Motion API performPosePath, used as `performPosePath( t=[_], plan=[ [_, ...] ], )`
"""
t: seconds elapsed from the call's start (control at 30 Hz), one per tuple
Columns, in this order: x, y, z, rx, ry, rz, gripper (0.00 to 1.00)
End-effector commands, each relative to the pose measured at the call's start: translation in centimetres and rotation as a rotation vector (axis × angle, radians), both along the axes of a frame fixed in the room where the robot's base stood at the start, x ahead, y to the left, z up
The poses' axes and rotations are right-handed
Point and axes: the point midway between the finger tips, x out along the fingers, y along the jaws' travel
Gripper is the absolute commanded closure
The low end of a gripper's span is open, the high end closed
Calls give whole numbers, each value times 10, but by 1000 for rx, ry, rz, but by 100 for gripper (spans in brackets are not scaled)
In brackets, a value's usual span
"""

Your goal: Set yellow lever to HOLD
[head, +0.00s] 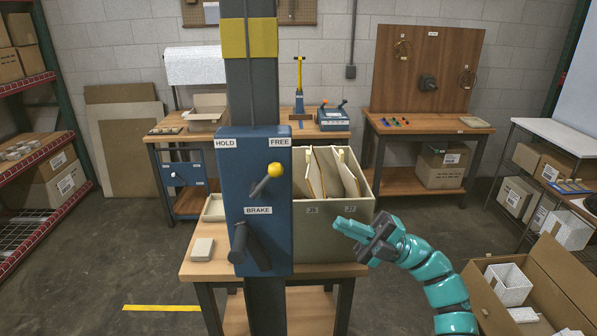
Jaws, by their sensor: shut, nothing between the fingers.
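The yellow lever (274,170) has a yellow knob on a short dark metal arm. It sits on a blue panel (237,182) fixed to a grey post. The lever tilts up and to the right, with its knob below the FREE label (280,142). The HOLD label (226,143) is at the panel's upper left. A BRAKE label (258,210) is below the lever, above a dark handle (240,243) that hangs down. My gripper (338,226) is shut and empty, to the right of the panel and lower than the yellow knob, apart from both.
A beige bin (312,244) with upright dividers stands on a wooden table (205,270) right of the post, behind my gripper. A small box (202,249) is on the table at left. An open carton (560,275) with white boxes is at lower right. Floor is free at left.

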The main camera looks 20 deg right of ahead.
Motion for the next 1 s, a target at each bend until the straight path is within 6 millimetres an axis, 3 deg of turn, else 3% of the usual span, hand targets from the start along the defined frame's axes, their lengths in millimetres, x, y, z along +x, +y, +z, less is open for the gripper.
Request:
performPosePath(
  t=[0.03,0.2,0.57,0.77,1.0],
  plan=[
    [4,-13,15,-32,0,-40,100],
    [11,-34,33,-80,19,-110,100],
    [12,-36,35,-86,22,-118,100],
    [16,-25,41,-87,21,-114,100],
    [30,11,61,-85,21,-112,100]
  ],
)
